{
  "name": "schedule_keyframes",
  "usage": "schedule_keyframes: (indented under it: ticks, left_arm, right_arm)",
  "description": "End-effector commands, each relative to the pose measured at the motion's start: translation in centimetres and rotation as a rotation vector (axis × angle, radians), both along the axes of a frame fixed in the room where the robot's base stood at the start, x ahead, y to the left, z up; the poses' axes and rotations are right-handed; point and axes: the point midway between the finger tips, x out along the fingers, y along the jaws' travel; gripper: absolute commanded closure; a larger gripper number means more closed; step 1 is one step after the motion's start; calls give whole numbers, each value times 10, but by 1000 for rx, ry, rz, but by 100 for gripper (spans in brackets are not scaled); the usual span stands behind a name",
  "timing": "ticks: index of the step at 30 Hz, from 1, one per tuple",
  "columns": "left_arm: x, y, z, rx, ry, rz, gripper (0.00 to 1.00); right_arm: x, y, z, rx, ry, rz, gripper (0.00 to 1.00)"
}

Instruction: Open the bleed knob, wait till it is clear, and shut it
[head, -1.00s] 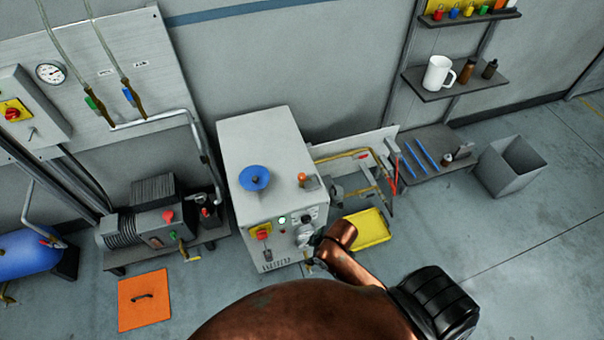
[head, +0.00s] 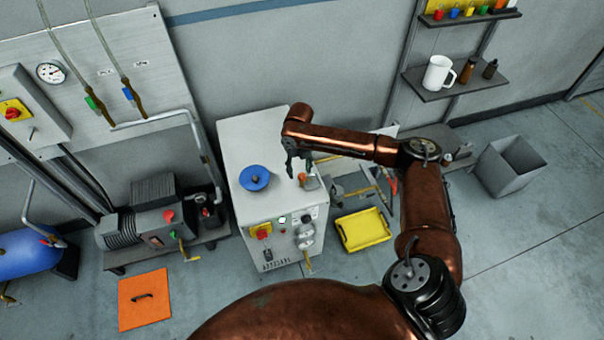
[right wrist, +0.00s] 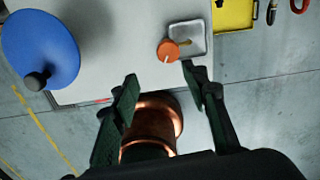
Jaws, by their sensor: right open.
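An orange knob (head: 303,178) sits on the top of the grey cabinet (head: 250,135), near its right edge. In the right wrist view the orange knob (right wrist: 168,50) has a pale mark and stands beside a small clear square cup or tray (right wrist: 190,38). I take this knob to be the bleed knob. My right gripper (head: 299,170) is above the cabinet top, pointing down close to the knob. In the right wrist view its open fingers (right wrist: 160,75) are empty, with the knob just beyond their tips, apart from them. My left gripper is not in view.
A blue round lid or wheel (head: 255,178) with a dark knob is left on the cabinet top. The cabinet front has a red switch (head: 263,231) and a pale lamp (head: 282,219). A yellow tray (head: 364,231) lies on the floor to the right.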

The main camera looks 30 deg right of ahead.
Motion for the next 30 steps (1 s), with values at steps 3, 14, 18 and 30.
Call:
schedule_keyframes:
  ticks: [3,14,18,30]
  left_arm:
    - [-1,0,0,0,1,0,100]
    - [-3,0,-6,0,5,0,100]
    - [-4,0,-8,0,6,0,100]
    - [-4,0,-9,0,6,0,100]
  right_arm:
    - [9,-16,18,-7,-2,48,59]
    - [11,-19,-22,-7,1,65,59]
    - [11,-18,-42,-7,0,65,59]
    - [11,-18,-56,-7,-2,65,59]
